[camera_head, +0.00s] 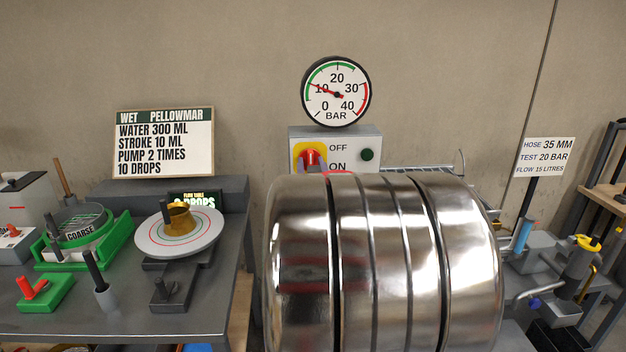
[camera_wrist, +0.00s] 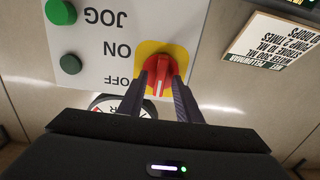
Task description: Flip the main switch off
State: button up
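The main switch is a red rotary knob (camera_head: 311,157) on a yellow plate, on the front of a grey control box (camera_head: 369,141). OFF is printed to its upper right and ON lower right. The wrist view is upside down and shows the knob (camera_wrist: 160,77) closely, with a white mark on its handle. My gripper (camera_wrist: 161,78) has its two dark fingers on either side of the knob, apart, with the handle between them. I see no clear contact. A large shiny steel cylinder (camera_head: 365,265) hides the box's lower part there.
A round pressure gauge (camera_head: 336,92) stands above the box. Green buttons (camera_wrist: 60,11) sit beside the labels. At left, a bench (camera_head: 190,318) holds a flow table (camera_head: 160,240) and green sieve. A recipe board (camera_head: 165,143) stands behind it. Hose fittings lie at right.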

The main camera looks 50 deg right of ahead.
jog(key=v, duration=1.3)
jog(key=shift+s+a+f, duration=0.1)
jog(key=shift+a, duration=0.05)
